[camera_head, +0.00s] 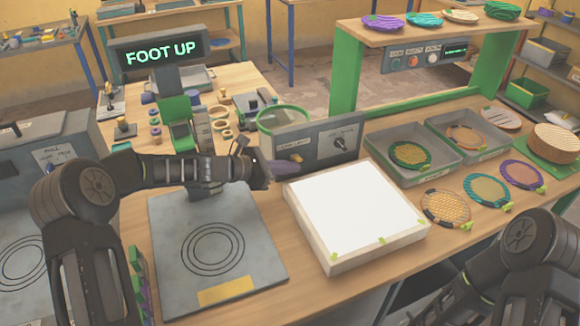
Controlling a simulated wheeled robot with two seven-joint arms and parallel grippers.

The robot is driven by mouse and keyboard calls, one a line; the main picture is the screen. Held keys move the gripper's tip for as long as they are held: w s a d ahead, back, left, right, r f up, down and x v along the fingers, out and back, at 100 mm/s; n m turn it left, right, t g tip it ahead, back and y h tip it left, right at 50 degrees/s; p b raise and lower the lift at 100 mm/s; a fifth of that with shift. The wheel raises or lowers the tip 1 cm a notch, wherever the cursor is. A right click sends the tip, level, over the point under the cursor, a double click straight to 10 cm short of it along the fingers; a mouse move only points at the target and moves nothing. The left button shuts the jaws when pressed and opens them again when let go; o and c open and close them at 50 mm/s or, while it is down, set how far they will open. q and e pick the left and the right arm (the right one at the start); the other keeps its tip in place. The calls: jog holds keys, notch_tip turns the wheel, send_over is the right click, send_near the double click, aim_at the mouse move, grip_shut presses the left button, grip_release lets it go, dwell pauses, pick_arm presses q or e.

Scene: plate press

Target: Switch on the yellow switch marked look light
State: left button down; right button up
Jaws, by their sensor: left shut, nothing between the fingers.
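A grey control box (318,140) stands behind the white light panel (352,212). It carries a small label at its upper left, too small to read surely, and a black knob (340,144) on its right half. A small orange-yellow piece (297,158) shows low on the box's left half; I cannot tell whether it is the switch or how it is set. My left gripper (260,172) is shut and empty, just left of the box. A purple shape beside its tip partly covers the box's lower left. My right arm shows at the lower right, its gripper out of view.
A grey press plate (178,275) with ring marks lies below my left arm. A sign (160,52) reads FOOT UP. Grey trays (448,168) and several round woven pieces lie to the right. A green-framed shelf (345,75) stands behind.

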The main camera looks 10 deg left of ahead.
pick_arm(q)
jog(key=shift+w+d+r, duration=0.1)
jog(key=shift+w+r, duration=0.15)
jog(key=shift+r, duration=0.65)
jog(key=shift+s+a, duration=0.2)
jog(key=shift+a, duration=0.2)
jog(key=f+b+v, duration=0.1)
jog(key=v, duration=0.6)
jog(key=shift+s+f, duration=0.2)
jog(key=shift+s, duration=0.1)
jog(key=shift+f, duration=0.15)
